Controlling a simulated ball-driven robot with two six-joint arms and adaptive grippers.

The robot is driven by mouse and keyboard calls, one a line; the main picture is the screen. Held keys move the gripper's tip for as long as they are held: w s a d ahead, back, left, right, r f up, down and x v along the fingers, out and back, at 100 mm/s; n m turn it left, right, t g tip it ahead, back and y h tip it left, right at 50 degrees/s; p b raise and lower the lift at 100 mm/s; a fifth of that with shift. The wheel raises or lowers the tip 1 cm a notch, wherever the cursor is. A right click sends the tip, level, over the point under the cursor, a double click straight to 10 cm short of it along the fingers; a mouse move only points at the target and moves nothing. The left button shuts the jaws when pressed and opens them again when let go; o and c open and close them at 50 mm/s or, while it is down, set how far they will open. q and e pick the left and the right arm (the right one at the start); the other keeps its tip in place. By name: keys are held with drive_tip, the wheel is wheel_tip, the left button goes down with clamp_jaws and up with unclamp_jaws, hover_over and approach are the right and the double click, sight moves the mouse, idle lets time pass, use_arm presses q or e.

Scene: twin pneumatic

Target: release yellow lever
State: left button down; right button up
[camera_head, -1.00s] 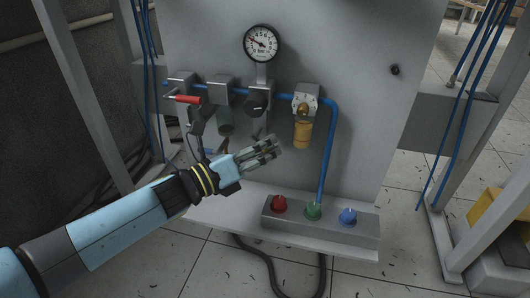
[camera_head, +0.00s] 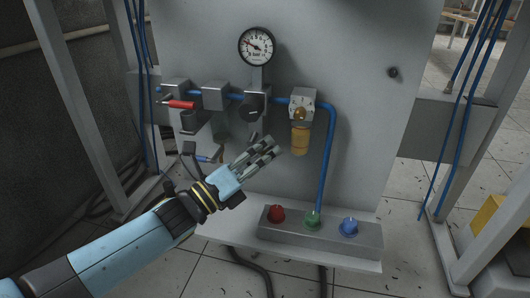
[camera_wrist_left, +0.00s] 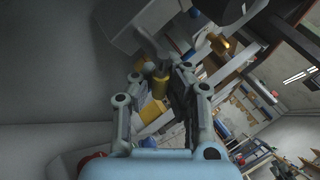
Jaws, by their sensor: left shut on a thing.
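My left gripper (camera_head: 264,149) is in front of the grey panel, just below the black-knobbed unit and left of the amber bowl. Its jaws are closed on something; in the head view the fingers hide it. In the left wrist view a yellow piece (camera_wrist_left: 160,85) shows between the fingers (camera_wrist_left: 162,92). I read it as the yellow lever, but the contact is not clear. A red lever (camera_head: 181,104) sits at the left end of the blue air line. A blue-tipped lever (camera_head: 205,158) hangs lower, left of my gripper. My right gripper is out of view.
The amber bowl (camera_head: 300,140) hangs close to the right of my fingertips. The gauge (camera_head: 257,46) is above. A button box (camera_head: 325,238) with red, green and blue buttons stands below on the shelf. A vertical blue pipe (camera_head: 327,165) runs on the right.

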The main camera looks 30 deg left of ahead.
use_arm(q)
drive_tip(key=c, duration=1.3)
unclamp_jaws()
drive_tip(key=v, duration=1.2)
